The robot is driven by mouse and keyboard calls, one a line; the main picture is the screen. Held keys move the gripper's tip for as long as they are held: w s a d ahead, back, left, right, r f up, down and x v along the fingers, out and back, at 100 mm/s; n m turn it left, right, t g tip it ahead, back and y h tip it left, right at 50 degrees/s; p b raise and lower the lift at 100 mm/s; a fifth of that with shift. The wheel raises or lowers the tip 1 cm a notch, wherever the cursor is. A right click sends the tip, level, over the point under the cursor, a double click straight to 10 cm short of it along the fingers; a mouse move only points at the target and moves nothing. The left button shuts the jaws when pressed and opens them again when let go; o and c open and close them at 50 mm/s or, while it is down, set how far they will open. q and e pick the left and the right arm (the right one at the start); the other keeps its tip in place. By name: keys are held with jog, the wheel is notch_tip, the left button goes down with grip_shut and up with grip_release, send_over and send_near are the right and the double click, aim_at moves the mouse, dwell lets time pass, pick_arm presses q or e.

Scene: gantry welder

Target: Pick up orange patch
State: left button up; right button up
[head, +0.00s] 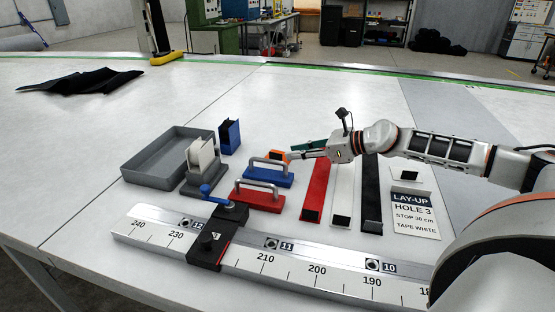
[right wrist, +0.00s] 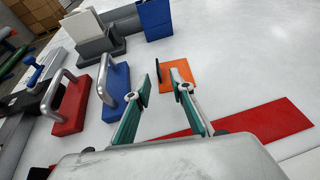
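The orange patch (head: 279,156) lies flat on the white table, beyond the blue handled block in the head view. It has a dark upright tab on it. In the right wrist view the orange patch (right wrist: 180,78) shows just beyond the fingertips. My right gripper (head: 291,153) reaches in from the right, low over the table. In the wrist view its teal fingers (right wrist: 168,74) are apart, with the tips at the patch's near side around the dark tab. Nothing is visibly held, and I cannot tell whether they touch the tab. My left gripper is not in view.
A blue handled block (head: 264,173) and a red one (head: 257,197) stand close by. A red strip (head: 316,191), white strip (head: 342,188) and black strip (head: 371,194) lie to the right. A grey tray (head: 150,176) and blue holder (head: 229,136) are left.

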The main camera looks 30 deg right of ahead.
aim_at(276, 154)
jog(key=x, duration=0.2)
jog(key=p+x, duration=0.1)
jog(key=x, duration=0.3)
jog(key=shift+w+a+r+p, duration=0.25)
jog(key=shift+a+r+p, duration=0.05)
jog(key=shift+a, duration=0.1)
jog(key=shift+w+a+f, duration=0.15)
jog(key=shift+w+f, duration=0.1)
grip_shut()
